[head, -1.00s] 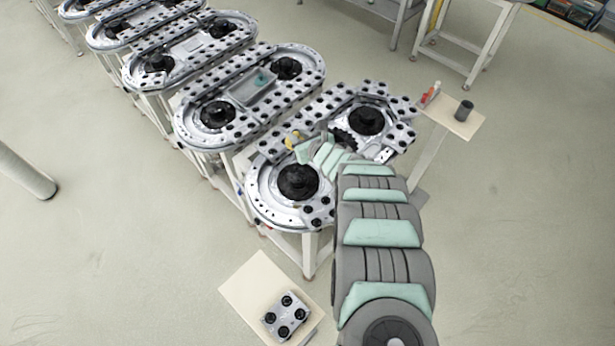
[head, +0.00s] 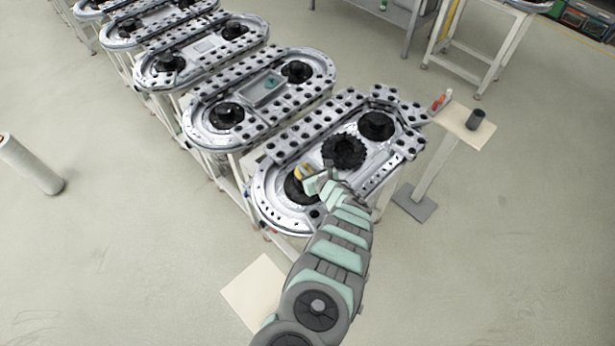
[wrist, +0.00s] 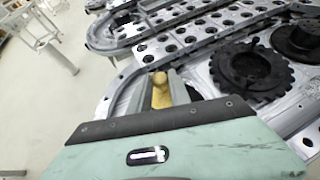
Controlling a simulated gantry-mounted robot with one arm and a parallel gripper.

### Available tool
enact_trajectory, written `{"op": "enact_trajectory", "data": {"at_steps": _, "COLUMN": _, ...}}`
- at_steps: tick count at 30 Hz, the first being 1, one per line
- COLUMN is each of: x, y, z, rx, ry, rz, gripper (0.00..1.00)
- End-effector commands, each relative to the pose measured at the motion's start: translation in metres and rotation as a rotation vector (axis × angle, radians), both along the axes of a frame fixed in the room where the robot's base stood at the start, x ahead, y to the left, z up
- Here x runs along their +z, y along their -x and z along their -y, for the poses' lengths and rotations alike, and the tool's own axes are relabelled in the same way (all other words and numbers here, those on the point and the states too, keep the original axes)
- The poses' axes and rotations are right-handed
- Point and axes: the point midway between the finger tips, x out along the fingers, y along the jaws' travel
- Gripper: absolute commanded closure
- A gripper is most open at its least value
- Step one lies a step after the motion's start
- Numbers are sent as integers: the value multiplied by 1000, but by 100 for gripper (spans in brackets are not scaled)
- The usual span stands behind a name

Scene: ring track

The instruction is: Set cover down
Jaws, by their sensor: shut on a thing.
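My gripper (head: 311,180) is over the left end of the nearest ring track (head: 262,202), near a black hub (head: 297,192) that it partly covers. It is shut on a yellow-topped piece (head: 303,171). In the wrist view this yellow piece (wrist: 161,92) stands between the two grey fingers of my gripper (wrist: 159,78). Its lower part is hidden by the gripper body, so I cannot tell whether it touches the track. I cannot make out for sure which part is the cover.
A toothed black wheel (head: 344,150) and another black hub (head: 377,125) are on the same track. A small stand (head: 466,128) at right holds a dark cup (head: 475,119) and a red item (head: 438,103). A pale low stand (head: 252,285) is at lower left. More tracks line the back left.

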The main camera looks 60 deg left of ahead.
Motion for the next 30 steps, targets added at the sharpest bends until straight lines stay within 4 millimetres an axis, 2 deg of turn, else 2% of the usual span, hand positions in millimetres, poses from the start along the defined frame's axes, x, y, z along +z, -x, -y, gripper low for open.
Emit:
{"op": "enact_trajectory", "data": {"at_steps": 4, "x": -13, "y": 0, "z": 0, "rx": 2, "ry": 0, "rz": 4, "gripper": 100}}
{"op": "enact_trajectory", "data": {"at_steps": 9, "x": -39, "y": 1, "z": 1, "rx": 1, "ry": 2, "rz": -1, "gripper": 100}}
{"op": "enact_trajectory", "data": {"at_steps": 17, "x": -36, "y": 0, "z": 1, "rx": 0, "ry": 1, "rz": -1, "gripper": 100}}
{"op": "enact_trajectory", "data": {"at_steps": 22, "x": -42, "y": 0, "z": 0, "rx": 0, "ry": 0, "rz": 1, "gripper": 100}}
{"op": "enact_trajectory", "data": {"at_steps": 23, "x": -40, "y": 0, "z": 0, "rx": 0, "ry": 0, "rz": 1, "gripper": 74}}
{"op": "enact_trajectory", "data": {"at_steps": 30, "x": -39, "y": 0, "z": 0, "rx": 0, "ry": 0, "rz": 0, "gripper": 55}}
